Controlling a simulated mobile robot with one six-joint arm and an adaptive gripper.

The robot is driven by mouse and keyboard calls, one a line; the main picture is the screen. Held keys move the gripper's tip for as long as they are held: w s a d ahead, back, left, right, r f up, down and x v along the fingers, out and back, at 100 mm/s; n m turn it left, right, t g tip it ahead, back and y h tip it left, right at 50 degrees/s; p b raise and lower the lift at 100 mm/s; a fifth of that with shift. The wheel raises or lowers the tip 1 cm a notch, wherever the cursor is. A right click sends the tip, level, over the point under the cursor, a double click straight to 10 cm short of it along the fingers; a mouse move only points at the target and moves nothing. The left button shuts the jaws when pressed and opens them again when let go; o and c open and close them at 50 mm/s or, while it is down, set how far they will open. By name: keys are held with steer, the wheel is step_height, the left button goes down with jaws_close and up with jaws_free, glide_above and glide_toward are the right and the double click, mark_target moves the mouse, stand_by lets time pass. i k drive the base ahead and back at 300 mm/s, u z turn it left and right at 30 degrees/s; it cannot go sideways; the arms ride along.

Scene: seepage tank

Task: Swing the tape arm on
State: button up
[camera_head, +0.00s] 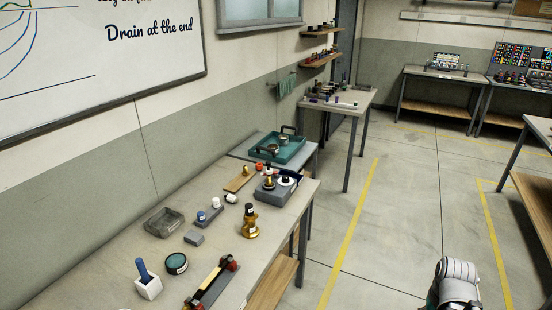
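No part in view can be told for certain as the tape arm. On the near bench, a grey box-shaped device (268,194) carries a white-topped round part (286,180) and a small brass and dark part. A long dark base (217,288) with a tan bar and red ends lies at the bench's front edge, partly cut off by the frame. Part of my arm (459,280), white and rounded, shows at the bottom right over the floor, apart from the bench. My gripper itself is not visible.
The near bench (110,266) also holds a brass piece with a black top (250,224), a grey tray (164,222), a blue-handled tool in a white holder (148,281) and a round teal-topped tin (176,263). A teal tray (278,150) stands beyond. The floor (395,215) right of the bench is clear.

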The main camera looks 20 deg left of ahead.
mark_target(268, 171)
steer(key=u, duration=0.25)
steer(key=i, duration=0.8)
steer(key=u, duration=0.75)
steer(key=i, duration=0.85)
steer(key=u, duration=0.4)
steer(key=k, duration=0.95)
steer(key=u, duration=0.15)
steer(key=i, duration=0.85)
steer(key=z, duration=0.05)
